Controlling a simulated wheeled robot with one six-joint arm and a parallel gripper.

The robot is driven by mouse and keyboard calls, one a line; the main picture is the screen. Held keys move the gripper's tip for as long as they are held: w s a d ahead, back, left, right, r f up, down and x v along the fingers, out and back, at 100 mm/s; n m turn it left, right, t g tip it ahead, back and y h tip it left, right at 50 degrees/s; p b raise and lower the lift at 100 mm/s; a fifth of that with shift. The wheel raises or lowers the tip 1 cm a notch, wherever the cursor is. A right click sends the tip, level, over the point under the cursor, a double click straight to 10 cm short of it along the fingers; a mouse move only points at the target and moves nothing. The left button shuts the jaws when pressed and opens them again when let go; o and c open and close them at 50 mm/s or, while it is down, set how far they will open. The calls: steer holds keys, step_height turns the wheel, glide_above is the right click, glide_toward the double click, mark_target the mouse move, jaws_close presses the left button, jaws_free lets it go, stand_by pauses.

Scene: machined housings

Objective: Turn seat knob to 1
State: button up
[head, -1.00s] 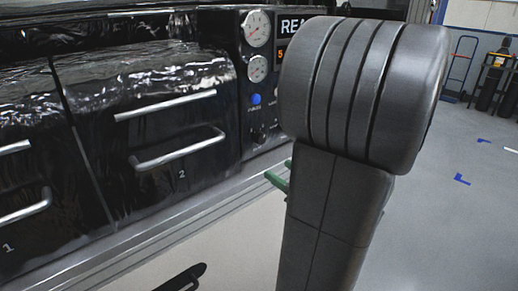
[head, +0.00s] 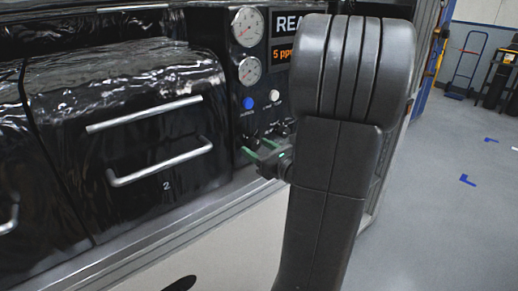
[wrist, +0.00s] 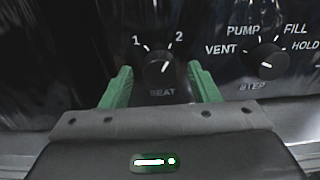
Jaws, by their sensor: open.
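The seat knob (wrist: 158,63) is a round black knob on the black panel, with "SEAT" below it and marks 1 and 2 above it. Its white line leans up and right, toward the 2 side. My gripper (wrist: 160,74) is open, its green fingers standing left and right of the knob in the wrist view, with dark gaps between them and the knob. I cannot tell how far its tips are from the panel. In the head view my gripper (head: 259,149) is at the panel's lower part, partly hidden by my arm.
The step knob (wrist: 267,60), marked VENT, PUMP, FILL and HOLD, sits close to the right of the right finger. Gauges (head: 248,27), a blue button (head: 248,103) and a white button (head: 274,95) are above. A drawer front marked 2 (head: 130,130) is to the left.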

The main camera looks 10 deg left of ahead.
steer(key=shift+c, duration=0.2)
steer(key=c, duration=0.9)
steer(key=shift+f+n+b, duration=0.15)
steer(key=shift+n+b, duration=0.15)
steer(key=shift+b, duration=0.25)
steer(key=shift+f+n+b, duration=0.1)
steer(key=shift+n+b, duration=0.5)
steer(key=shift+b, duration=0.2)
steer(key=n+b, duration=0.4)
steer(key=b, duration=0.2)
steer(key=shift+f, duration=0.1)
steer(key=n+b, duration=0.4)
steer(key=b, duration=0.2)
steer(key=shift+d+n, duration=0.1)
steer(key=shift+n, duration=0.3)
steer(key=shift+r+n+b, duration=0.25)
steer(key=shift+n+b, duration=0.35)
steer(key=shift+b, duration=0.1)
steer(key=shift+r, duration=0.1)
